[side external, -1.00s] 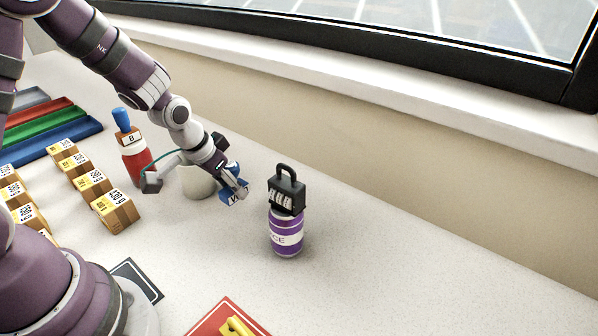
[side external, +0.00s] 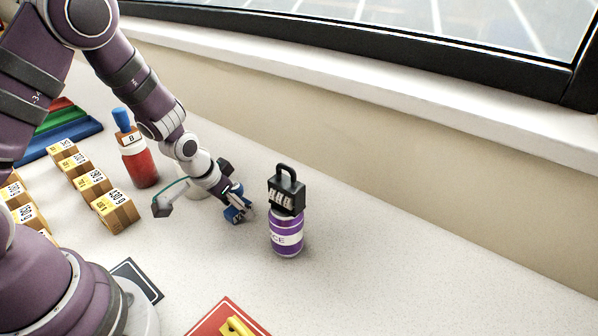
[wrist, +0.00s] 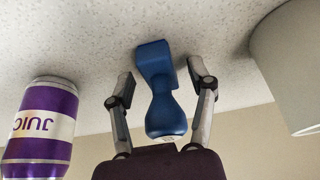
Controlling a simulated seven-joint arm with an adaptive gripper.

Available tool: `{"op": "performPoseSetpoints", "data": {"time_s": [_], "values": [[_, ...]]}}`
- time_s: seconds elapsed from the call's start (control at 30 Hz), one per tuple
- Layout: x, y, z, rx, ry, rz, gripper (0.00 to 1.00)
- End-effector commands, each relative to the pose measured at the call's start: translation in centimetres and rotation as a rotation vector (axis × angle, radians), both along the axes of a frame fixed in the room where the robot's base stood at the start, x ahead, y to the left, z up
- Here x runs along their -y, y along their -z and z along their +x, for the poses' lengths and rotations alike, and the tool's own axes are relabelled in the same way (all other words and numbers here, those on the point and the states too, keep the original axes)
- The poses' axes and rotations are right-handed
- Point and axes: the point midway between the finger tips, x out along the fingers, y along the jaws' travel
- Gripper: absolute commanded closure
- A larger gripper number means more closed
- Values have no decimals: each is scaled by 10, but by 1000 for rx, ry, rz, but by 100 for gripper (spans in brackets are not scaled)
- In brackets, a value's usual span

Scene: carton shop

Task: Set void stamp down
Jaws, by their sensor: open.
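The blue stamp (wrist: 166,100) is between my gripper's two fingers (wrist: 161,92) in the wrist view, with a gap on each side. Its block-shaped base is at the counter surface and its rounded handle points toward my palm. In the side view the stamp (side external: 236,214) is low at the counter, partly hidden by my gripper (side external: 238,205). My gripper is open around it. The lettering on the stamp is too small to read.
A purple can (side external: 286,238) with a black padlock (side external: 286,192) on top stands close to the right of my gripper. A pale cup (side external: 190,188) is partly hidden behind my wrist. A red bottle (side external: 140,165) and several cartons (side external: 115,212) stand left. The counter's right side is clear.

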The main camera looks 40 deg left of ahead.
Motion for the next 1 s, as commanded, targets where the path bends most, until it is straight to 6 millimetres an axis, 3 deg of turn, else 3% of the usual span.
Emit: {"op": "performPoseSetpoints", "data": {"time_s": [0.27, 0.8, 1.0], "values": [[0, -11, -2, 4, 0, 1, 44], [0, -99, -38, 7, 1, 0, 44], [1, -114, -46, 3, 1, -1, 44]]}}
